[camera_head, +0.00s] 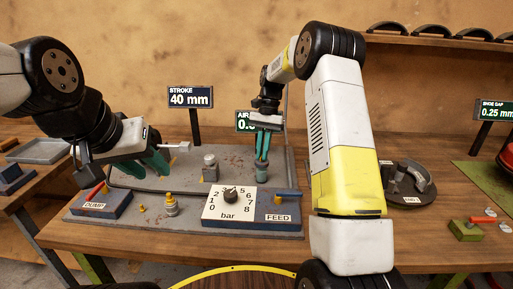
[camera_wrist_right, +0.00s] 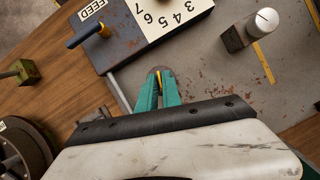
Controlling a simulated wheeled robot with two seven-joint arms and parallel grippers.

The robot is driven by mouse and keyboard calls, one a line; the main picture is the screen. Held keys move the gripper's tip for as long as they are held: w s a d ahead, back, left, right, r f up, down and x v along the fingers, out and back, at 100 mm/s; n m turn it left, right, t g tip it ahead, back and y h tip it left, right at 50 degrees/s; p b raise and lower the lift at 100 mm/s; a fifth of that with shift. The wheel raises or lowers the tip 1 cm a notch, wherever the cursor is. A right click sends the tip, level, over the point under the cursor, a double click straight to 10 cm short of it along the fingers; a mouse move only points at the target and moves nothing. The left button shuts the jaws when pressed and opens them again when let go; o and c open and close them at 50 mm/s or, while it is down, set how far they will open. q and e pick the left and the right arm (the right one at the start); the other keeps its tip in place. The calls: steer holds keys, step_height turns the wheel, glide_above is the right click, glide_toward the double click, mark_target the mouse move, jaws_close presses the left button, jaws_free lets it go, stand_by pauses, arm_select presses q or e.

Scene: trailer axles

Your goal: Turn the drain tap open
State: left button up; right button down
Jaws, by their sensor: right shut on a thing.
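My right gripper (camera_head: 262,172) points down at the right part of the grey plate (camera_head: 285,185), behind the blue FEED box. In the right wrist view, its teal fingers (camera_wrist_right: 158,78) are shut on a small yellow piece (camera_wrist_right: 159,77), probably the drain tap's lever; the fingers hide most of it, so its turn angle cannot be told. My left gripper (camera_head: 157,163) hangs above the plate's left part, behind the DUMP box; its finger gap is not clear. A light grey bar (camera_head: 179,148) shows beside its fingers.
The DUMP box (camera_head: 99,205) has a red handle, and the FEED box (camera_head: 277,208) a blue one. A grey cylinder (camera_head: 210,166) stands on the plate. Signs read STROKE 40 mm (camera_head: 190,97) and AIR, partly hidden.

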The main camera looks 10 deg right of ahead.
steer(key=shift+w+n+h, duration=0.1)
steer(key=shift+n+h, duration=0.5)
steer(key=shift+n, duration=1.1)
steer(key=c, duration=1.6)
jaws_free()
steer(key=shift+a, duration=0.1)
steer(key=shift+v, duration=3.95)
